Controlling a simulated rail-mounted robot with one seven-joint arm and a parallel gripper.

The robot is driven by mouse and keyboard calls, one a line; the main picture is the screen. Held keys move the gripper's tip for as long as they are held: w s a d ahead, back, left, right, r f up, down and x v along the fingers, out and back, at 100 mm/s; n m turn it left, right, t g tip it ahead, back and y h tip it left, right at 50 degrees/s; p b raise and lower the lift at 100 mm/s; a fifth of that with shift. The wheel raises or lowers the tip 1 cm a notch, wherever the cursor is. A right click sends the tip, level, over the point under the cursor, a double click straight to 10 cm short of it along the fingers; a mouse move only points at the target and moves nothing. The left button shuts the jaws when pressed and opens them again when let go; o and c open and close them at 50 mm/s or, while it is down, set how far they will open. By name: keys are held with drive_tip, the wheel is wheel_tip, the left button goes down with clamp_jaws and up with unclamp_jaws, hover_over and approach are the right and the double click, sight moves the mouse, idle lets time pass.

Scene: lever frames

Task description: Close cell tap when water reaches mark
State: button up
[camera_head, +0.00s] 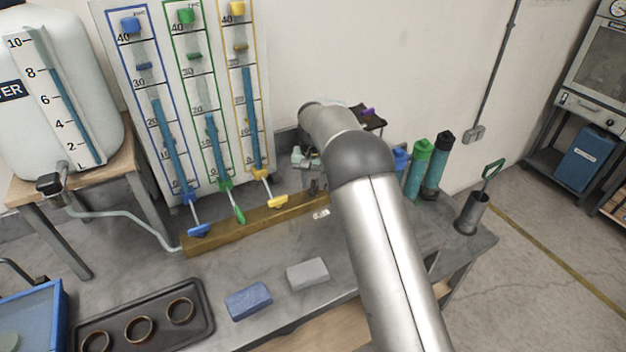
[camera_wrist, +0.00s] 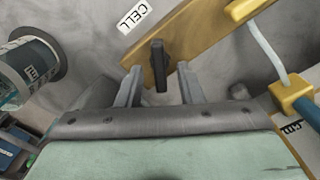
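In the wrist view, a black tap lever (camera_wrist: 158,66) stands on the end of the brass bar (camera_wrist: 205,25), beside a white label reading CELL (camera_wrist: 132,17). My gripper (camera_wrist: 160,84) is open, one finger on each side of the lever, with visible gaps; I cannot tell whether they overlap it in depth. In the head view my arm hides the gripper and lever; the brass bar (camera_head: 225,232) and CELL label (camera_head: 321,213) show. A panel holds blue (camera_head: 172,150), green (camera_head: 215,150) and yellow (camera_head: 250,120) water tubes. Each water top is below its sliding marker.
Blue (camera_head: 199,231), green (camera_head: 239,214) and yellow (camera_head: 277,202) taps line the bar. A water tank (camera_head: 90,60) stands left. A tray with rings (camera_head: 205,338), a blue block (camera_head: 248,300) and a grey block (camera_head: 307,273) lie in front. Capped cylinders (camera_head: 417,170) stand right.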

clamp_jaws()
idle(0.3)
drive_tip(key=m, duration=0.5)
drive_tip(key=shift+d+m+b, duration=0.1)
drive_tip(key=shift+m+b, duration=0.3)
drive_tip(key=m, duration=0.5)
drive_tip(key=shift+d+r, duration=0.1)
idle(0.4)
unclamp_jaws()
drive_tip(key=shift+s, duration=0.1)
